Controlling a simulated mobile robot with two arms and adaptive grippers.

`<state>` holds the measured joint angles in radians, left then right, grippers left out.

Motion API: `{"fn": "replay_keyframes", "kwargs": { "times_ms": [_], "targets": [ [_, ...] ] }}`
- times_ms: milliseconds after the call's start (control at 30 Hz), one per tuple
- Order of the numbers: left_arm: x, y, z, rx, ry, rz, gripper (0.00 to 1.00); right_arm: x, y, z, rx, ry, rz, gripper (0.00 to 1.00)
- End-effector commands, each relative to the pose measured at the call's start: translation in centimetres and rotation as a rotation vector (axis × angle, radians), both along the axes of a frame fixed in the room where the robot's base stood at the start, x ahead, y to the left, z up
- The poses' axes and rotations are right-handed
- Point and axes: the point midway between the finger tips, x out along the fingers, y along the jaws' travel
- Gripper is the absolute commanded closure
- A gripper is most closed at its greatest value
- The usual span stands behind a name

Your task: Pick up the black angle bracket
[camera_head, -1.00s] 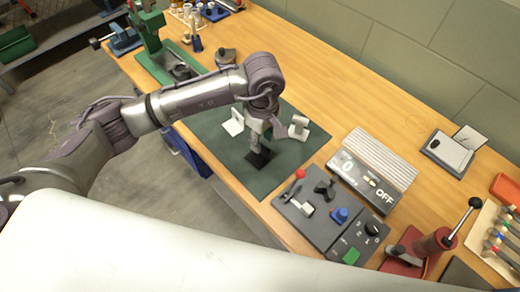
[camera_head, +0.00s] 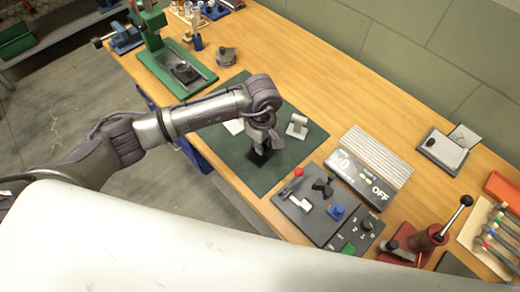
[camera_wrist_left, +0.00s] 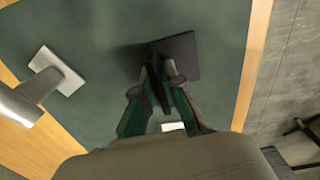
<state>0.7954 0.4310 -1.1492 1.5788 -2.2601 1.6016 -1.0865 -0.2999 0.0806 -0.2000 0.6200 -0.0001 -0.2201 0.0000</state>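The black angle bracket (camera_head: 255,157) stands on the dark green mat (camera_head: 262,180), partly hidden under my left gripper (camera_head: 260,147). In the left wrist view its flat black base plate (camera_wrist_left: 182,52) lies just beyond my fingertips (camera_wrist_left: 163,72). The fingers are drawn close together, and the dark upright part of the bracket shows between them. The bracket appears still on the mat. My right gripper is in neither view.
A light bracket-like piece (camera_head: 297,126) stands right of my gripper; another pale piece (camera_head: 234,126) is half hidden behind my arm. A grey control panel (camera_head: 326,205) and a box marked OFF (camera_head: 369,171) stand to the right. A green press (camera_head: 176,73) is at the back left.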

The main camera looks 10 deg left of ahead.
Motion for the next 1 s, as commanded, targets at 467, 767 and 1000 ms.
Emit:
{"fn": "replay_keyframes", "kwargs": {
  "times_ms": [467, 767, 1000],
  "targets": [
    [0.1, 0.0, 0.8, -0.001, -0.003, -0.001, 1.00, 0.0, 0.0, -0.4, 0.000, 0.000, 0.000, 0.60],
    [0.2, 0.0, 6.4, -0.001, -0.006, -0.001, 1.00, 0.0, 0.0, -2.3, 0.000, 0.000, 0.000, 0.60],
    [0.1, 0.0, 9.6, 0.000, -0.002, 0.001, 1.00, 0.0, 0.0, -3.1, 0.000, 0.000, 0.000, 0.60]
  ]
}}
